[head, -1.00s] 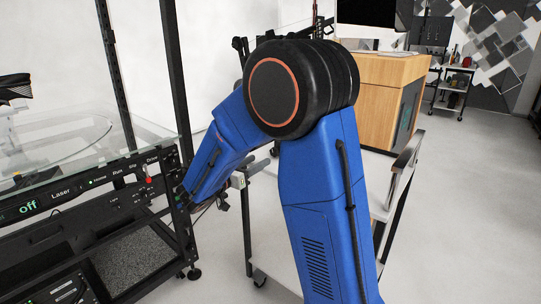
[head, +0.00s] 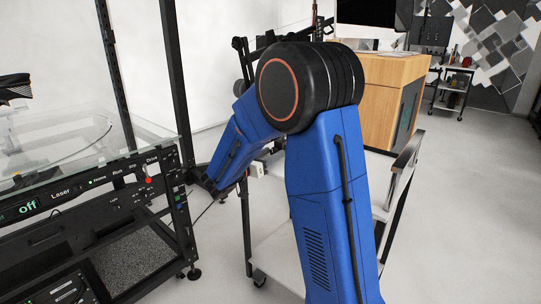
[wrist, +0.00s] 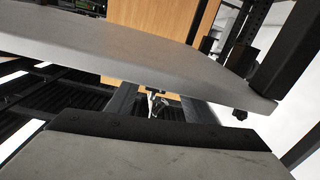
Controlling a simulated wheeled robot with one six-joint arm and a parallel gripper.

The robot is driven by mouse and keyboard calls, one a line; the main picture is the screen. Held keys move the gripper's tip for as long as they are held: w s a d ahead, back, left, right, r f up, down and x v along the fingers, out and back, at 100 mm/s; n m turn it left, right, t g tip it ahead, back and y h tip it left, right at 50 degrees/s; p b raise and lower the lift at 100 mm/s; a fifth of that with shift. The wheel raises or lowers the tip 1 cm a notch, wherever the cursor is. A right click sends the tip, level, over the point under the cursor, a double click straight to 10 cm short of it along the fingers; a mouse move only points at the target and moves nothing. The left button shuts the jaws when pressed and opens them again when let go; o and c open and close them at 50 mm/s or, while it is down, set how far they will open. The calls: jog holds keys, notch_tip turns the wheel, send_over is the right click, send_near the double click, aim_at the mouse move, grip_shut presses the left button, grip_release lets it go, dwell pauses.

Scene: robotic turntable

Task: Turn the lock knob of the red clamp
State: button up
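I cannot make out a red clamp or its lock knob in either current view. In the wrist view, my gripper (wrist: 160,107) shows as two dark fingers standing apart in front of its grey body. Nothing is clearly held between them. A small silvery metal piece (wrist: 154,102) shows in the gap, under the edge of a grey slab; I cannot tell what it belongs to or how far off it is. In the head view my blue arm reaches away and down, and its gripper cannot be made out there.
The turntable rig (head: 60,175) with a glass top and black control panel stands at left; a small red knob (head: 149,180) is on its panel. A white trolley (head: 275,255) is behind my arm. A wooden cabinet (head: 385,90) stands farther back. Floor at right is clear.

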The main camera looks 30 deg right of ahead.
jog(key=c, duration=0.9)
jog(key=shift+n, duration=0.8)
jog(key=shift+c, duration=0.2)
jog(key=o, duration=1.1)
jog(key=shift+c, duration=0.2)
jog(key=shift+a, duration=0.15)
jog(key=v, duration=1.7)
jog(key=shift+s, duration=0.1)
